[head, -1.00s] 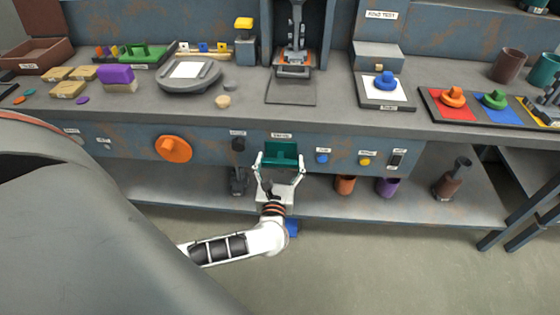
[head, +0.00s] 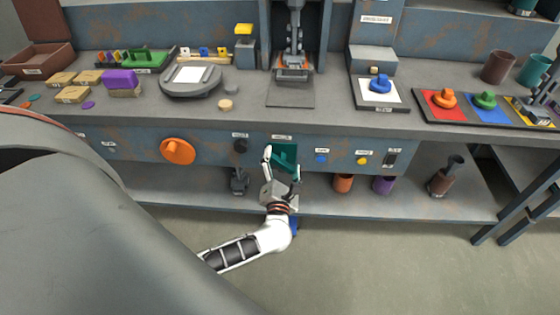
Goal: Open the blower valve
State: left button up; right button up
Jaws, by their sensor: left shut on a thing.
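A teal valve (head: 288,150) is on the front panel of the bench, under a small white label too small to read. I take it to be the blower valve. Its teal handle sits tilted, its right end lower than its left. My left gripper (head: 282,161) is shut on this handle, with one finger at its upper left and the other at its lower right. The fingers and wrist hide part of the handle. My right gripper is not in view.
On the same panel are an orange knob (head: 178,151), a dark knob (head: 240,146), a blue button (head: 321,159), a yellow button (head: 362,160) and a dark switch (head: 390,159). An orange cup (head: 343,183) and a purple cup (head: 383,185) stand on the lower shelf.

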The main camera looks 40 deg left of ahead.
pick_arm(q)
jog(key=m+p, duration=0.2)
jog(key=m, duration=0.2)
jog(key=shift+w+d+r+m, duration=0.1)
jog(key=shift+m, duration=0.2)
jog(key=shift+m+p, duration=0.3)
jog(key=shift+m, duration=0.2)
jog(key=m+p, duration=0.1)
jog(key=m, duration=0.1)
jog(key=shift+f+m, duration=0.2)
jog(key=shift+m, duration=0.2)
jog(key=shift+f+m+p, duration=0.15)
jog(key=shift+m+p, duration=0.25)
jog(key=shift+m, duration=0.2)
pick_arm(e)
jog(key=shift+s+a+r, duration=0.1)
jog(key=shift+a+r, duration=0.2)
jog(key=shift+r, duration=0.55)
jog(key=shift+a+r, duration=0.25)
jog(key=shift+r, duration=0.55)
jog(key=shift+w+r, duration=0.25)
pick_arm(q)
jog(key=o, duration=1.1)
